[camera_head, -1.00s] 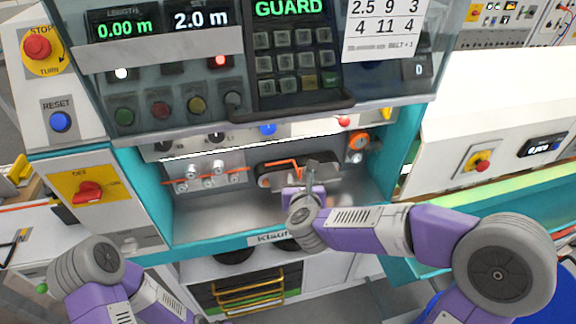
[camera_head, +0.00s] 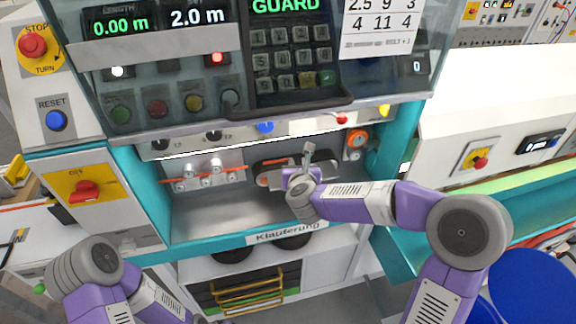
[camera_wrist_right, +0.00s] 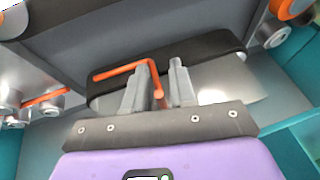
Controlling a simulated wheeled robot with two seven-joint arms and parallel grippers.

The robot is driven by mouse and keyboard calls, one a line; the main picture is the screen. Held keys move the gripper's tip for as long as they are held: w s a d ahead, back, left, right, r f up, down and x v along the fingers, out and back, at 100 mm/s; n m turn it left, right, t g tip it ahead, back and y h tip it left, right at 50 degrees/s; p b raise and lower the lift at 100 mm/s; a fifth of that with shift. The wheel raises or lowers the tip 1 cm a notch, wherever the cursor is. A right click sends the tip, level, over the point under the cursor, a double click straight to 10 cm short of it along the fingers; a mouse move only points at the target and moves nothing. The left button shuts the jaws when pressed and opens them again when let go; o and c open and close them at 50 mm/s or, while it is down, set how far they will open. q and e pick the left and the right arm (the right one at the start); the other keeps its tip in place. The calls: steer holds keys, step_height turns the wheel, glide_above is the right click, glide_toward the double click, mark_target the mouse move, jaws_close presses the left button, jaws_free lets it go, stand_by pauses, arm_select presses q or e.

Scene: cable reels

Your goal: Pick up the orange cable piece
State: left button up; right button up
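A bent orange cable piece (camera_wrist_right: 125,70) lies in front of a dark rounded slot in the machine, in the right wrist view. Its long leg runs left and its short leg comes down between the fingers of my right gripper (camera_wrist_right: 161,75). The fingers stand apart, with the cable close to the left finger and a gap to the right finger. In the head view my right gripper (camera_head: 308,158) is at the slot and hides most of the cable piece. Only my left arm shows at the lower left; its gripper is out of view.
Another orange cable (camera_head: 205,181) runs through metal rollers left of the slot. An orange knob (camera_head: 356,139) is at the right. A teal frame (camera_head: 402,130) and the overhanging control panel (camera_head: 180,80) bound the bay. The bay's metal floor (camera_head: 215,215) is clear.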

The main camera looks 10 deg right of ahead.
jaws_close()
steer(key=shift+r, duration=0.1)
